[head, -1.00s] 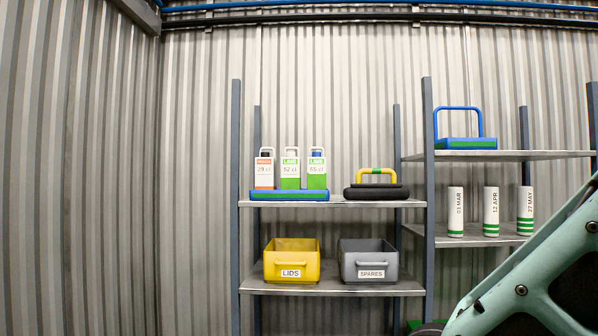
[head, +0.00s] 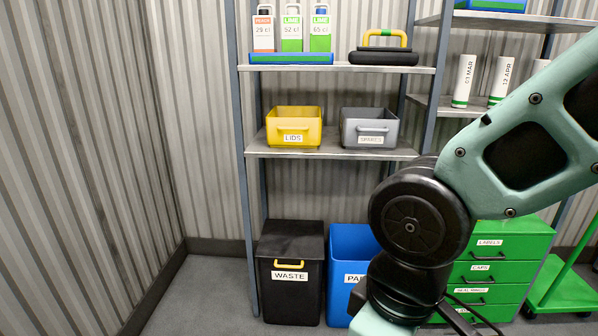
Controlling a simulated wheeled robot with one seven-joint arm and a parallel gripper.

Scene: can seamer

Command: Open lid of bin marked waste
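The bin marked WASTE (head: 290,298) is a black box on the floor below the left shelf rack, in the lower middle of the head view. Its dark lid (head: 291,241) lies shut on top. A yellow handle (head: 289,265) shows at the upper front, just above the white label. My gripper is outside the head view; only links of my arm show, at the right of the bin.
A blue bin (head: 345,264) stands right of the waste bin, partly hidden by my arm. Green drawers (head: 490,268) and a green cart (head: 565,290) are farther right. The shelf with yellow LIDS box (head: 294,120) is above. Floor at left (head: 200,290) is clear.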

